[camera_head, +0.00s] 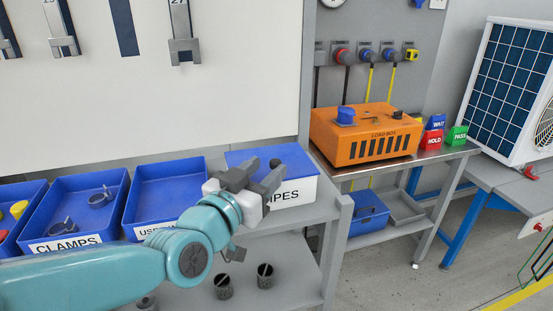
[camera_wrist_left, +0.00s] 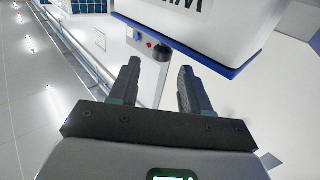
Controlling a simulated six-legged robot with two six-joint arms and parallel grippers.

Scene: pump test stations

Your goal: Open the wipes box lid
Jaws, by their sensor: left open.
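The wipes box (camera_head: 300,191) is white with dark lettering and stands at the right end of the shelf in the head view. Its blue lid (camera_head: 245,157) lies flat on top and looks closed. A small dark knob (camera_head: 275,162) shows at the lid, beside my fingers. My left gripper (camera_head: 262,174) is open in front of the box and hides part of the lettering. In the left wrist view the white box (camera_wrist_left: 215,20) appears upside down with its blue lid edge (camera_wrist_left: 190,47), beyond my open, empty fingers (camera_wrist_left: 158,85). Contact with the lid cannot be told.
Blue bins (camera_head: 72,204) for clamps and other parts stand left of the box. Dark cylindrical parts (camera_head: 222,287) sit on the lower shelf. An orange load box (camera_head: 365,137) stands on the bench to the right. A white panel (camera_head: 150,85) rises behind.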

